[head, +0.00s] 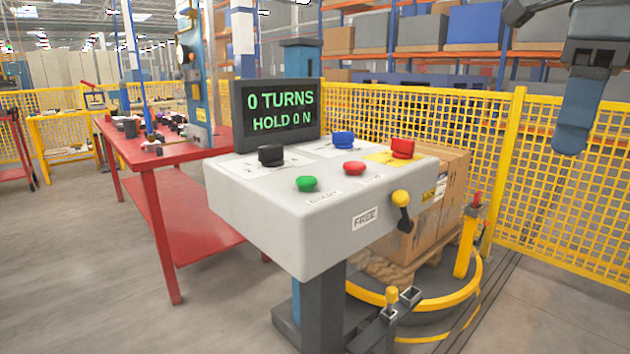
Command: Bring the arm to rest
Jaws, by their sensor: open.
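My gripper (577,112) hangs at the top right, pointing down, with a dark body and a blue finger. Only one finger shows clearly; the other is hidden or out of frame. I see nothing held at its tip. It is in the air, to the right of the control console (290,220) and apart from it. The console's screen (280,115) reads "0 TURNS" and "HOLD 0 N". Its top carries a black knob (271,155), a blue knob (343,138), a red button (403,147), and small green (307,184) and red (354,168) buttons. A yellow-tipped lever (401,200) is beside a "FREE" label.
A yellow mesh fence (580,200) runs behind my gripper. A red workbench (150,205) stands left. Floor (80,270) at the left front is clear.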

